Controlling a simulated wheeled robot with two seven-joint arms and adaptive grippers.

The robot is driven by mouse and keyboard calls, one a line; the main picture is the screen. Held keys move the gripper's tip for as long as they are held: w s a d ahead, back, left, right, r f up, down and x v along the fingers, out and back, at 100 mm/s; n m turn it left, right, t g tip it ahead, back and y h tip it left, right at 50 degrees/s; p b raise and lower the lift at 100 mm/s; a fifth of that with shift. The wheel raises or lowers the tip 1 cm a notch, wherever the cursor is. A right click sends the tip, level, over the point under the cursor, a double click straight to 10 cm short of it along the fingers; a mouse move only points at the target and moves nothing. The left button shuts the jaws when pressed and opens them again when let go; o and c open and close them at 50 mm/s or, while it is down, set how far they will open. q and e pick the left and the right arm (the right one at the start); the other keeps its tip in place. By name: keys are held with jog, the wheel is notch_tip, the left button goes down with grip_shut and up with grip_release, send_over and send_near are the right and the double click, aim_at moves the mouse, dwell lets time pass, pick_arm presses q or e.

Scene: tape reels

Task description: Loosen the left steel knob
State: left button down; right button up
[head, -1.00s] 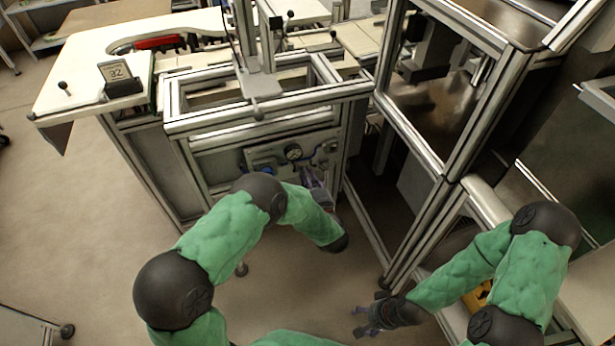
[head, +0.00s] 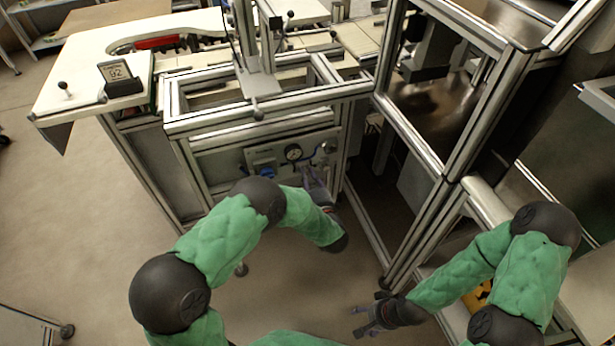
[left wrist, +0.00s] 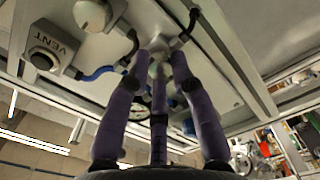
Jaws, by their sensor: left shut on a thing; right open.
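My left gripper (head: 316,184) is at the front panel (head: 255,156) of the aluminium-framed bench, below and right of the round gauge (head: 293,152). Its hand is small and partly hidden in the head view. In the left wrist view, the purple fingers of the left gripper (left wrist: 158,62) close around a steel knob (left wrist: 157,69), which they partly cover. Another rounded steel knob (left wrist: 91,14) shows at the upper left, apart from the fingers. I cannot tell from the labels which knob is the left one. My right gripper (head: 360,320) is open and empty, low over the floor.
A box marked VENT (left wrist: 50,46) and blue tubing (left wrist: 97,74) sit beside the fingers. A blue part (head: 267,172) is on the panel. A tall aluminium frame (head: 440,170) stands close on the right.

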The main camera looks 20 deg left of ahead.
pick_arm(q)
jog(key=c, duration=1.1)
grip_release()
jog(key=shift+a, duration=0.1)
jog(key=shift+o, duration=0.2)
jog(key=v, duration=1.2)
jog(key=shift+f, duration=0.1)
